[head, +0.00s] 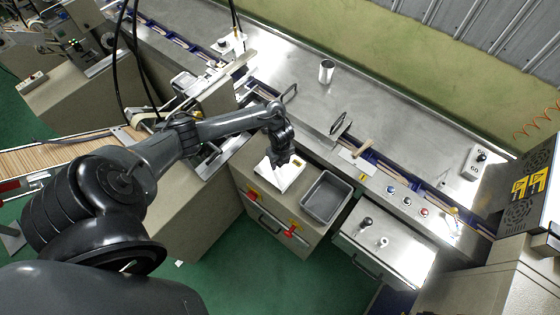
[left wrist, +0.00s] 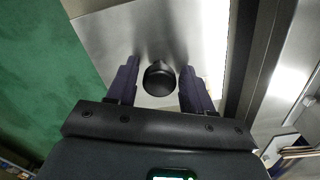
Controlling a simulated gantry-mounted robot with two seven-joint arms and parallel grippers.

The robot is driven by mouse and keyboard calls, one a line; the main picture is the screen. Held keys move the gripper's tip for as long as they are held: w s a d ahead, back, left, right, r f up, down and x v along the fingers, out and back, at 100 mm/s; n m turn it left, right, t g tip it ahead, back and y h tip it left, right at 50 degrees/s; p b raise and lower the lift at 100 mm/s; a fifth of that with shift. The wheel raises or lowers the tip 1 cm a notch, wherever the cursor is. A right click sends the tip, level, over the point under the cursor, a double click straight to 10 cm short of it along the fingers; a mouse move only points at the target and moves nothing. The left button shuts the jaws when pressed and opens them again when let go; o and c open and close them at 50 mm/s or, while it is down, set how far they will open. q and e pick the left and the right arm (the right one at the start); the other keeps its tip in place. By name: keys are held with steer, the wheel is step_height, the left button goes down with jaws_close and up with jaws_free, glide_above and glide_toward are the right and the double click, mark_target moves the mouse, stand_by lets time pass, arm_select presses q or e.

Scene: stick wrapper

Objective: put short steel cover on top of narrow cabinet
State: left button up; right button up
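The short steel cover (head: 275,180) appears as a small bright plate under my left gripper (head: 279,160) in the head view. In the left wrist view the cover (left wrist: 108,38) is a shiny sheet with a round black knob (left wrist: 160,78) between the fingers of my left gripper (left wrist: 158,64). The narrow cabinet (head: 265,214) is the beige one below the cover in the head view. The exact gap between cover and cabinet top cannot be told. My right gripper is not in view.
A grey tray (head: 325,196) takes the right part of the cabinet top, close beside the cover. A steel-topped drawer unit (head: 400,256) with a black knob stands to the right. The steel workbench (head: 300,68) with a metal cup (head: 326,71) runs behind.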

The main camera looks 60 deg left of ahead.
arm_select(q)
steer(key=shift+o, duration=0.5)
